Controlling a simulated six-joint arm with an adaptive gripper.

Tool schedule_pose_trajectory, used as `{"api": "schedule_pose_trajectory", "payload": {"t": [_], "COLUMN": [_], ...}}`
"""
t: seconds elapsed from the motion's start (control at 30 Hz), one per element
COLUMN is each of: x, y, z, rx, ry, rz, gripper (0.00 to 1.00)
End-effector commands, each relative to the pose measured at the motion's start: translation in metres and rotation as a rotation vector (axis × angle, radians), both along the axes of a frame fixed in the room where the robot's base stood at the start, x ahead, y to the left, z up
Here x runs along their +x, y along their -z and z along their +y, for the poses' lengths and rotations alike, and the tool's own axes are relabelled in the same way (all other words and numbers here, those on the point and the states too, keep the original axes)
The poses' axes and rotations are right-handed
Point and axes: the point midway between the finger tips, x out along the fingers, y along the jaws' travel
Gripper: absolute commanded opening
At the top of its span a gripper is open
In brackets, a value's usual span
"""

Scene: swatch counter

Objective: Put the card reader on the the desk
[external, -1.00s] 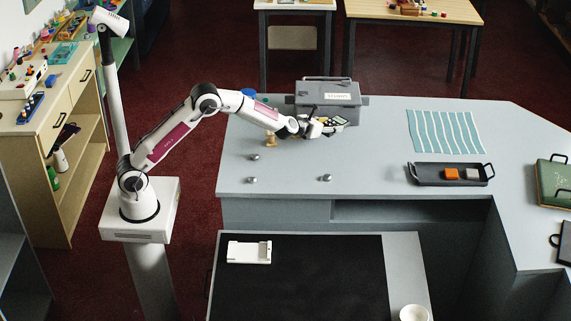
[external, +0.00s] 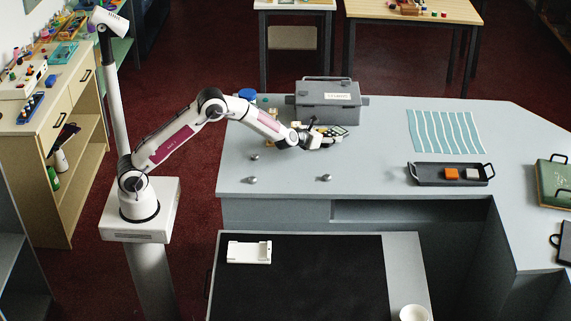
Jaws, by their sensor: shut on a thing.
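My gripper (external: 322,137) is shut on the card reader (external: 337,131), a small dark device with light keys. It holds the card reader at its right side, in front of the grey box; the exact height above the counter is hard to tell. The grey counter top (external: 370,170) spreads below and around it. A lower desk surface with a black mat (external: 310,285) lies in front of the counter. The gripper's fingers partly hide the card reader.
A grey lidded box (external: 328,102) stands just behind my gripper. Several small metal knobs (external: 326,178) are on the counter. A dark tray (external: 425,174) with two blocks and a striped cloth (external: 445,132) lie to the right. A white holder (external: 249,252) lies on the mat.

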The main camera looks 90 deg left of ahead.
Motion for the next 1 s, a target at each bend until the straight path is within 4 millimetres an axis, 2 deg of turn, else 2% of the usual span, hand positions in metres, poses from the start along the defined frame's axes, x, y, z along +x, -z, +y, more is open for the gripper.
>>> {"api": "schedule_pose_trajectory", "payload": {"t": [0.47,0.5,0.57,1.0], "x": [0.0005,0.0002,0.0002,0.0002], "y": [0.0025,0.0037,0.0036,0.0014], "z": [0.0003,0.0001,0.0002,0.0001], "rx": [0.003,0.002,0.001,0.001], "ry": [0.000,0.000,0.000,0.000], "rz": [-0.001,-0.001,0.000,-0.001], "gripper": [0.17,0.56,0.68,0.68]}}
